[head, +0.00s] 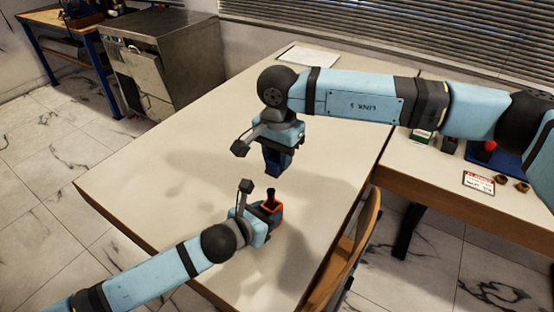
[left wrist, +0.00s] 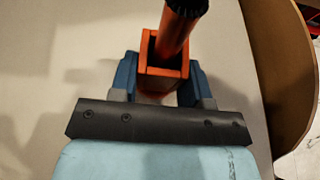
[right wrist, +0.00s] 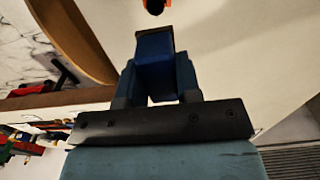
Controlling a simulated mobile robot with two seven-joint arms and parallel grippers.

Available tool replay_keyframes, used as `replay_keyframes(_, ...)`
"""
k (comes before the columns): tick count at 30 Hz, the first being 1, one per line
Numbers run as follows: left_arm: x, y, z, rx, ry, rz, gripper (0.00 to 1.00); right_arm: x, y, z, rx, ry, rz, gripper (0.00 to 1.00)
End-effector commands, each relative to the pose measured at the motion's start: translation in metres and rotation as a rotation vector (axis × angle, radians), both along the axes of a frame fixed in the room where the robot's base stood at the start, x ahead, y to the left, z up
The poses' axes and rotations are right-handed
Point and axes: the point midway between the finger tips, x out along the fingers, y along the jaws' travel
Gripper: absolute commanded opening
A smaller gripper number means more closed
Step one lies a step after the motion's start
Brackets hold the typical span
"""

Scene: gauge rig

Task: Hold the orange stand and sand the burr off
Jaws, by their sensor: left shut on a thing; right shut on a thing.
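The orange stand (head: 277,209) is on the pale table, with an upright dark-topped post (head: 271,196) rising from it. In the left wrist view the stand (left wrist: 163,72) is a square orange holder, and the post (left wrist: 178,32) is orange with a black ridged end. My left gripper (head: 264,213) is shut on the stand. My right gripper (head: 277,150) is shut on a blue block (right wrist: 155,62) with a dark end face, pointing down above and apart from the post. I cannot make out a burr.
The table (head: 170,180) is mostly clear, with a white sheet (head: 307,55) at its far edge. A wooden chair (head: 350,245) stands at the right edge. A side bench holds a sign card (head: 479,182), small brown parts (head: 510,182) and a blue tray (head: 495,157).

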Motion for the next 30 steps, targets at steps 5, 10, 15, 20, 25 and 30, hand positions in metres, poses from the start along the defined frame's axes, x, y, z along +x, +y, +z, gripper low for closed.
replay_keyframes(5, 0.0, 0.0, 0.0, 0.0, 0.0, 0.0, 0.17, 0.0, 0.0, 0.0, 0.001, -0.001, 0.0, 0.07)
replay_keyframes(10, 0.0, 0.0, 0.0, 0.0, 0.0, 0.0, 0.17, -0.017, 0.012, 0.0, 0.002, 0.0, 0.006, 0.07)
replay_keyframes(15, 0.0, 0.0, 0.0, 0.0, 0.0, 0.0, 0.17, -0.026, 0.018, -0.001, 0.0, -0.002, 0.0, 0.07)
replay_keyframes(20, 0.0, 0.0, 0.0, 0.0, 0.0, 0.0, 0.17, -0.026, 0.018, -0.008, 0.0, -0.001, 0.0, 0.07)
replay_keyframes(25, 0.0, 0.0, 0.0, 0.001, 0.001, 0.0, 0.17, -0.026, 0.017, -0.02, 0.0, -0.002, 0.0, 0.07)
replay_keyframes(30, 0.0, 0.0, 0.0, 0.001, 0.001, 0.0, 0.17, -0.026, 0.017, -0.033, 0.0, -0.001, 0.0, 0.07)
